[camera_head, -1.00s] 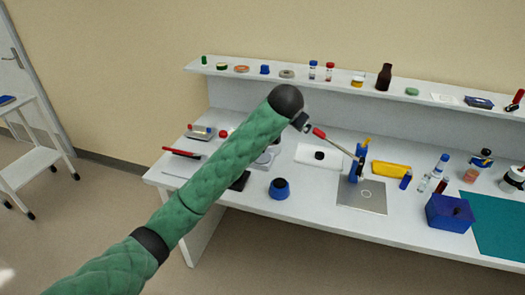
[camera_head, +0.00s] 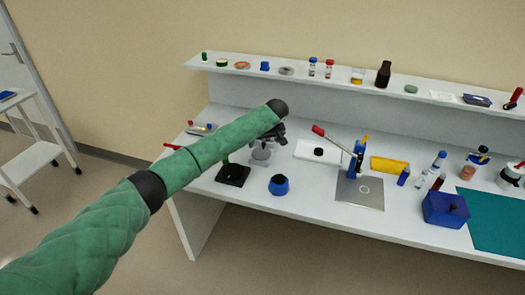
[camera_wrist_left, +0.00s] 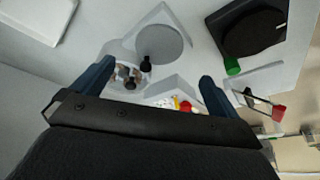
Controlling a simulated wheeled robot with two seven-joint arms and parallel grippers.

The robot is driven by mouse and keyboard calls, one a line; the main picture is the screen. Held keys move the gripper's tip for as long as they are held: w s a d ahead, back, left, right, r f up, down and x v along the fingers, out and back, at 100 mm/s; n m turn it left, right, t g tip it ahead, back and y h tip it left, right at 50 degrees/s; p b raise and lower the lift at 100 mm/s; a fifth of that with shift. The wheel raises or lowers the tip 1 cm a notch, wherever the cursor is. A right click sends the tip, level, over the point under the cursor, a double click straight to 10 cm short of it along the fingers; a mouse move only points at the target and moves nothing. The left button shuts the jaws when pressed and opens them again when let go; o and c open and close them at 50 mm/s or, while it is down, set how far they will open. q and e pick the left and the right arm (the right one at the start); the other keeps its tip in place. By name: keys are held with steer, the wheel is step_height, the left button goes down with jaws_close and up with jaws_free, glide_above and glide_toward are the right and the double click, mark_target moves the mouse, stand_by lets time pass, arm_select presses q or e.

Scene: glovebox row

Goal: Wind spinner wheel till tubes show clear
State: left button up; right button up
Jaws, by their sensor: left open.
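The spinner, a pale grey device, stands on the bench, partly hidden by my left gripper in the head view (camera_head: 261,156). In the left wrist view it shows a round grey disc (camera_wrist_left: 160,44), a black knob (camera_wrist_left: 145,63) and a round holder with small brownish tubes (camera_wrist_left: 126,74). I cannot tell how clear the tubes are. My left gripper (camera_head: 274,136) is above the spinner; in the wrist view its two dark fingers (camera_wrist_left: 152,84) are spread apart, with the tube holder and knob between them and nothing gripped. My right gripper is not in view.
A black square device (camera_head: 233,174) with a green part stands left of the spinner. A blue and black pot (camera_head: 279,185) stands at front. A press with a red-tipped lever (camera_head: 355,160) stands to the right. A shelf (camera_head: 330,82) with small bottles runs behind.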

mark_target(261, 153)
arm_select(q)
steer(key=shift+n, duration=0.7)
steer(key=shift+p+x, duration=1.6)
steer(key=shift+x, duration=2.25)
steer(key=shift+d, duration=0.1)
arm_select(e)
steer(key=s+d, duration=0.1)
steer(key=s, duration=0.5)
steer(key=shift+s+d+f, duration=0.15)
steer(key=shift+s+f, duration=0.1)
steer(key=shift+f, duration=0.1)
arm_select(q)
steer(key=c, duration=1)
